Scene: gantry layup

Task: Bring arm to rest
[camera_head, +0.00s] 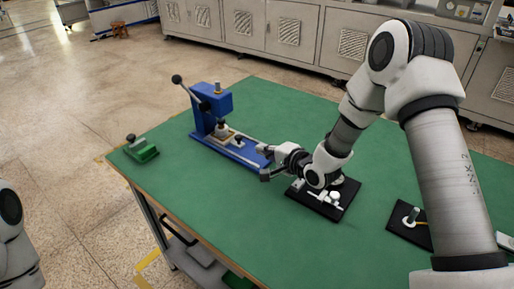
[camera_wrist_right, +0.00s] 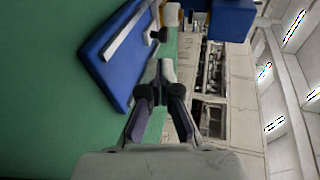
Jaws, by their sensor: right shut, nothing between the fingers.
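My right gripper (camera_head: 265,163) hangs over the green table at the right end of the blue press, empty. In the right wrist view my right gripper (camera_wrist_right: 156,92) has its fingertips together with nothing between them. The right arm comes in from the right side of the head view and bends down over the black plate. At the left edge a part of my left arm shows, but its gripper is out of frame.
A blue lever press (camera_head: 211,108) stands on the green table (camera_head: 225,205). A green block (camera_head: 142,150) sits near the left corner. A black plate (camera_head: 327,207) with white parts lies below my right arm, and another black plate (camera_head: 397,221) lies further right. Grey cabinets (camera_head: 240,28) stand behind.

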